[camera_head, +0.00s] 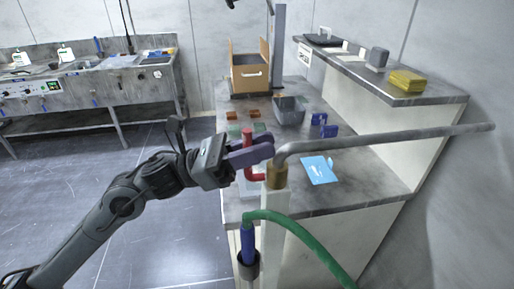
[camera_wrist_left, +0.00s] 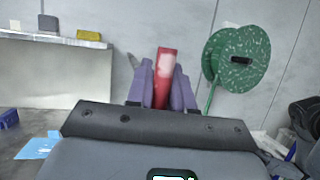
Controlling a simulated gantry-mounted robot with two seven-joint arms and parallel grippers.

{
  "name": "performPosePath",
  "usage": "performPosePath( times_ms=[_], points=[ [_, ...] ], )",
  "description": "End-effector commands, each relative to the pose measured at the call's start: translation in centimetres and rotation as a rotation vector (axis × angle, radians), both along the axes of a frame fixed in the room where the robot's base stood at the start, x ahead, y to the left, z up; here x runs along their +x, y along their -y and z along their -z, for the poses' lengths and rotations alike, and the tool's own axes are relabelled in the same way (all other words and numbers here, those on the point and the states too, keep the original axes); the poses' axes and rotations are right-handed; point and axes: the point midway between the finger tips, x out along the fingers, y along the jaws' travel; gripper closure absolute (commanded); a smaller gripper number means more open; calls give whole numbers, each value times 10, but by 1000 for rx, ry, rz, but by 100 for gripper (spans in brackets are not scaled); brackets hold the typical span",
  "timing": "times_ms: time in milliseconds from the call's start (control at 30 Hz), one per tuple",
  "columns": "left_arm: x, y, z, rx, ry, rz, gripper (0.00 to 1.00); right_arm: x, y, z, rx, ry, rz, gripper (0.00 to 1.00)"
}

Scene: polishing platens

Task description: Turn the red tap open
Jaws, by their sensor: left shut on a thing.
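The red tap handle (camera_head: 248,174) sits on the brass fitting (camera_head: 276,176) of a grey metal pipe (camera_head: 390,138). Part of the handle shows above and part below my left gripper (camera_head: 258,151), whose purple fingers cover its middle. In the left wrist view the red handle (camera_wrist_left: 165,70) stands between the two purple fingers (camera_wrist_left: 163,88). My left gripper is shut on it. My right gripper is not in view.
A green hose (camera_head: 300,232) hangs in front of the pipe post. The workbench (camera_head: 340,190) behind holds a blue sheet (camera_head: 320,169), a grey bin (camera_head: 289,110) and a cardboard box (camera_head: 250,74). A raised shelf (camera_head: 440,97) is at right. Open floor lies left.

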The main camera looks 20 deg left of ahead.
Motion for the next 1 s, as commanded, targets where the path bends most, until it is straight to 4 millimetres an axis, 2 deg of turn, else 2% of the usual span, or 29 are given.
performPosePath(
  times_ms=[167, 200, 333, 733, 867, 1000],
  points=[
    [-1, 0, -1, 0, 4, 3, 100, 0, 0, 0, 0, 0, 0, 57],
    [-1, 0, -1, 0, 4, 3, 76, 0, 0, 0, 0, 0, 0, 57],
    [-1, 0, -1, 0, 3, 2, 58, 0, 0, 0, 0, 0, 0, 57],
    [-2, -6, 3, 0, -1, -1, 58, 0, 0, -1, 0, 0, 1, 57],
    [-5, -19, 9, 1, -3, -1, 58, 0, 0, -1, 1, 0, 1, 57],
    [-12, -40, 18, 2, -3, -2, 58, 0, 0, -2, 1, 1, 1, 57]
  ],
)
